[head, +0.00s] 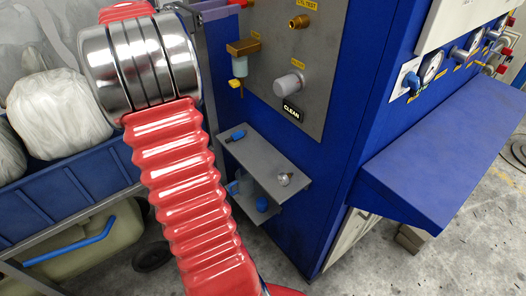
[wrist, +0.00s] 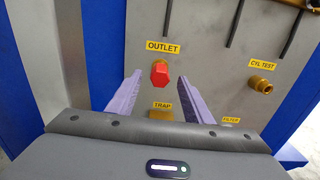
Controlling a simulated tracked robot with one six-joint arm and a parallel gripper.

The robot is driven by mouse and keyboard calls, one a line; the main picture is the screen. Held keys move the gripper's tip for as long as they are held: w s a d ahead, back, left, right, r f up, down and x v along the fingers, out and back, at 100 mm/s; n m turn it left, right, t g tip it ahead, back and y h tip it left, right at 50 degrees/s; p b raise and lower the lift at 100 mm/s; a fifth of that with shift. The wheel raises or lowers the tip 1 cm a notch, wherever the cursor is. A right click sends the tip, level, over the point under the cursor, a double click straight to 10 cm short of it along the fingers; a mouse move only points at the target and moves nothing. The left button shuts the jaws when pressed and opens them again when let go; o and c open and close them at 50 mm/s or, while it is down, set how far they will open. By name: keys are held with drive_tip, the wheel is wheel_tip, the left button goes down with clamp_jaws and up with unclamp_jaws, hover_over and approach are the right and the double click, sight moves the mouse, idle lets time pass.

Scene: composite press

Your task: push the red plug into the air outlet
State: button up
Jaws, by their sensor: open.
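The red plug (wrist: 159,74) is at the brass air outlet (wrist: 160,62), just below the yellow OUTLET label (wrist: 163,46) on the grey panel. A rim of brass shows above it; how deep it sits I cannot tell. A bit of the red plug (head: 241,3) also shows at the top edge of the head view. My gripper (wrist: 160,90) is open, with its two purple fingers apart on either side of the plug's line and nothing held. In the head view my gripper (head: 215,10) is partly cut off. Whether a finger touches the plug is unclear.
The TRAP label (wrist: 162,105) is below the outlet, and the brass CYL TEST fitting (wrist: 262,84) is to the right. A brass-topped filter unit (head: 242,55) juts from the panel. A grey shelf (head: 262,160) with small parts and a blue ledge (head: 450,150) stick out lower down.

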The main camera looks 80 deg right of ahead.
drive_tip(key=v, duration=1.1)
drive_tip(key=shift+w+a, duration=0.25)
drive_tip(key=shift+a, duration=0.05)
wheel_tip(320, 180, down, 12)
drive_tip(key=a+m+t+y, duration=0.2)
drive_tip(key=m+t+y, duration=0.1)
drive_tip(key=m, duration=0.1)
drive_tip(key=w+a+f+m+t+y, duration=0.2)
drive_tip(key=a+f+m+t+y, duration=0.15)
drive_tip(key=a+f, duration=0.65)
drive_tip(key=w+a+f+m+t+y, duration=0.2)
drive_tip(key=a+m+t+y, duration=0.35)
drive_tip(key=a, duration=2.05)
drive_tip(key=s+a+r+n+t+y, duration=0.1)
drive_tip(key=s+a+t, duration=0.1)
drive_tip(key=a, duration=0.6)
drive_tip(key=s+a+r+n+t, duration=0.1)
drive_tip(key=s+a+n+t, duration=0.1)
drive_tip(key=a, duration=0.6)
drive_tip(key=shift+s+r+t+y, duration=0.3)
drive_tip(key=shift+t+y, duration=0.1)
drive_tip(key=shift+t, duration=0.2)
